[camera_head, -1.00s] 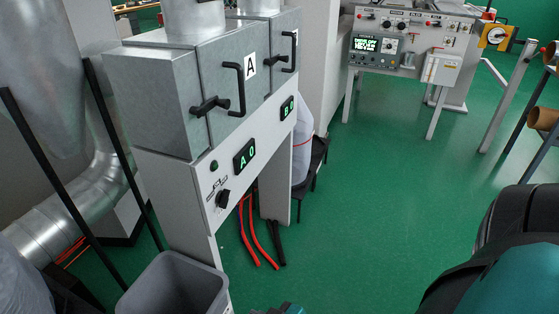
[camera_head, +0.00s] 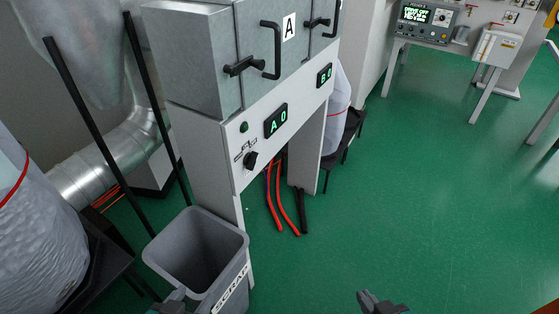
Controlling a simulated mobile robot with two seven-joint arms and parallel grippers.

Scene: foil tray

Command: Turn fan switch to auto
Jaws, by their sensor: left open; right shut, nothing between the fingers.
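A black rotary knob (camera_head: 250,160) sits on the white front panel of the grey metal machine, beside a small line marking and below a green round button (camera_head: 244,127). I take it to be the fan switch; its labels are too small to read. My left gripper (camera_head: 174,298) is open at the bottom edge, in front of the grey bin and well below the knob. My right gripper (camera_head: 378,298) is shut and empty at the bottom edge, over the green floor, apart from everything. Both grippers are partly cut off by the frame.
A grey scrap bin (camera_head: 194,216) stands in front of the machine. Red hoses (camera_head: 285,210) hang beneath it. The display (camera_head: 276,120) reads A 0. A control panel (camera_head: 428,20) stands on a bench at the back right. The green floor at right is clear.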

